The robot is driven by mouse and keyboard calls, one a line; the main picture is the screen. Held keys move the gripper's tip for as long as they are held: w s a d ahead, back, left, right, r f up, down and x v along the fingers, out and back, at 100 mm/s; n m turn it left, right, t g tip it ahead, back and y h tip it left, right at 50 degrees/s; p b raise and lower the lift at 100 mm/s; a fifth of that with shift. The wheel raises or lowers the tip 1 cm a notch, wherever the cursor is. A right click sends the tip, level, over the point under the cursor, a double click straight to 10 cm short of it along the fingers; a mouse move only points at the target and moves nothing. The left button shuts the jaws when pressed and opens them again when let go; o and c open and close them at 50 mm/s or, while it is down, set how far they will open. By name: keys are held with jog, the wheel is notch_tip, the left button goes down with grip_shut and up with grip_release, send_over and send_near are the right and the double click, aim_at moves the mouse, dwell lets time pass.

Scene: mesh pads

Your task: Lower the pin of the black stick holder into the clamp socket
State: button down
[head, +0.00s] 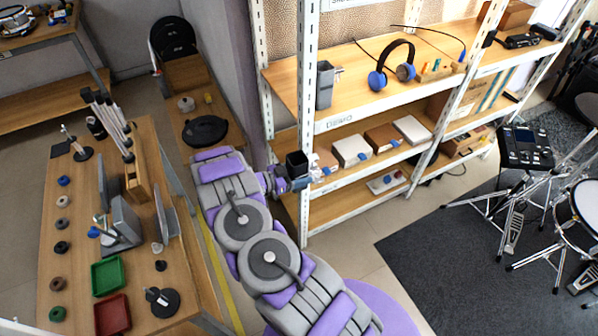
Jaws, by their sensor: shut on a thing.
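My gripper (283,183) is near the middle of the head view, at the white front post of the shelf rack. It is shut on a black, open-topped, box-like piece (296,160), which looks like the black stick holder. The holder stands roughly upright at the gripper's far end. Its pin is too small or hidden to make out. A small pale and blue part (318,173) shows just right of the holder; I cannot tell whether it is the clamp socket, or whether the holder touches it.
A wooden bench (75,215) with trays and small parts is at left. Drum hardware (520,190) stands on a dark mat at right.

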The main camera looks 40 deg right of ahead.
jog(key=shift+f+b, duration=1.35)
jog(key=shift+f, duration=1.05)
grip_release()
jog(key=p+v, duration=0.2)
jog(key=v, duration=1)
jog(key=shift+w, duration=0.1)
